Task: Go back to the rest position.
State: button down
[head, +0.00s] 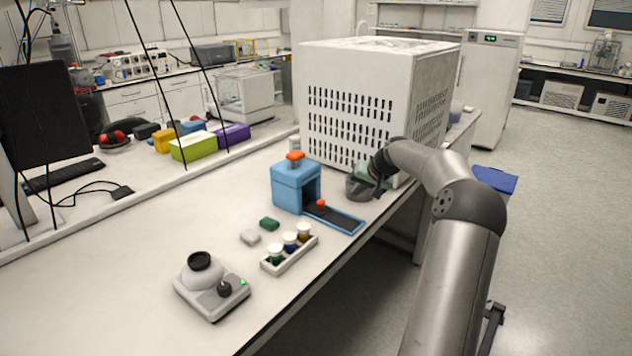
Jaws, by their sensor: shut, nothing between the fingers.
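My gripper (363,188) is at the end of my grey arm, over the bench near its right edge. It is just right of the blue press-like device (296,186) and in front of the white vented cabinet. It is small and partly covered by the wrist in this view. It is shut and I see nothing held in it. The blue device has an orange knob on top, and a dark track with an orange knob runs out of its front opening.
A rack (290,256) with several capped vials stands on the bench. A grey-white device (211,287) with a black knob is at front left. The large white vented cabinet (350,115) stands close behind my gripper. The aisle floor at right is mostly clear.

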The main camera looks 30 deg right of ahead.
jog(key=a+n+g, duration=0.2)
jog(key=a+n, duration=0.1)
jog(key=a, duration=1.1)
jog(key=s+a+r+n+g, duration=0.1)
jog(key=s+a, duration=0.4)
jog(key=a, duration=0.4)
jog(key=s+a+n+g, duration=0.15)
jog(key=s+a, duration=0.25)
jog(key=a, duration=0.4)
jog(key=s+a+f, duration=0.1)
jog(key=s+a, duration=0.3)
jog(key=s, duration=0.5)
jog(key=s+a+f+n+g, duration=0.1)
jog(key=s+a, duration=0.3)
jog(key=s, duration=0.5)
jog(key=s+a+f+n+g, duration=0.1)
jog(key=s+a, duration=0.3)
jog(key=s, duration=0.5)
jog(key=shift+s+h, duration=0.2)
jog(key=shift+h, duration=0.2)
jog(key=shift+f+g, duration=0.1)
jog(key=shift+g, duration=0.15)
